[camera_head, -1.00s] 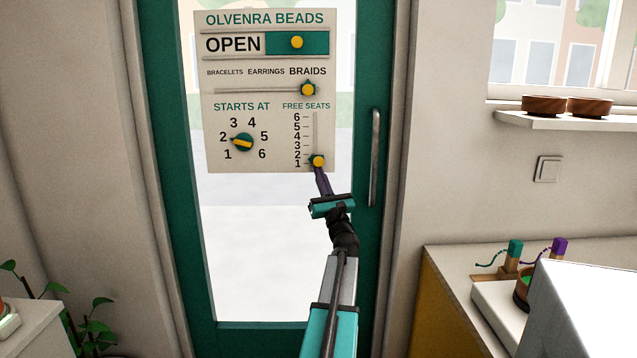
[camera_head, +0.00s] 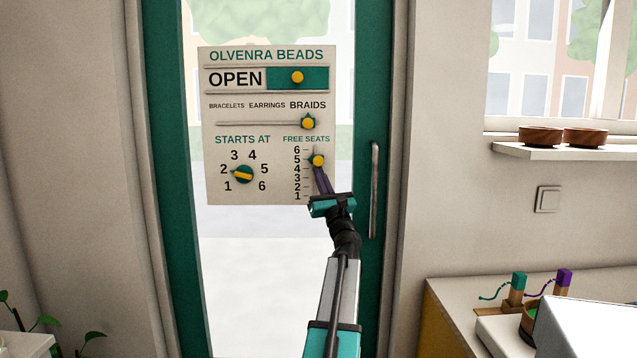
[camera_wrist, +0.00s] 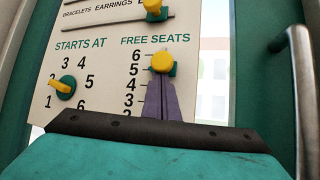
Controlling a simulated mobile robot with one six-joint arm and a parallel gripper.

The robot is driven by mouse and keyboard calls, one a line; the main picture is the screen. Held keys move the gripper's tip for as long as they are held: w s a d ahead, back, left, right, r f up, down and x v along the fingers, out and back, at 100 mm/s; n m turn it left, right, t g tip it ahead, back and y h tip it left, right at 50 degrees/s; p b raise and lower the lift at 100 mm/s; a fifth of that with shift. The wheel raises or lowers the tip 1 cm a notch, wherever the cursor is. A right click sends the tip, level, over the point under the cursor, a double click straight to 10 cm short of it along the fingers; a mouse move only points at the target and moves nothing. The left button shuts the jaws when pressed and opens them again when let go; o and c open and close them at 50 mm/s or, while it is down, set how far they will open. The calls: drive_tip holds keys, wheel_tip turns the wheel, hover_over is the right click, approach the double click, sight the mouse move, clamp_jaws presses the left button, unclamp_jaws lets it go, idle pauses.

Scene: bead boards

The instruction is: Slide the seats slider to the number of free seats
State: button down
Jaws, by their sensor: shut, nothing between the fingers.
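The seats slider is a yellow knob on a teal pointer (camera_head: 317,160), on a vertical track under FREE SEATS, beside the 5 mark. It also shows in the wrist view (camera_wrist: 161,63), beside the 5 and just below the 6. The board (camera_head: 215,192), headed OLVENRA BEADS, hangs on the glass door. My gripper (camera_head: 318,172) is shut, its purple fingers pointing up at the board. In the wrist view the fingertips (camera_wrist: 161,80) are directly beneath the knob and seem to touch it. The fingers hide part of the lower track.
The board also has an OPEN slider (camera_head: 297,77), a category slider (camera_head: 308,123) at BRAIDS and a STARTS AT dial (camera_head: 243,174). A door handle (camera_head: 374,190) stands to the right.

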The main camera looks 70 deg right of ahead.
idle(0.3)
drive_tip(key=b+v, duration=0.6)
drive_tip(key=v, duration=0.4)
drive_tip(key=shift+f, duration=0.1)
idle(0.7)
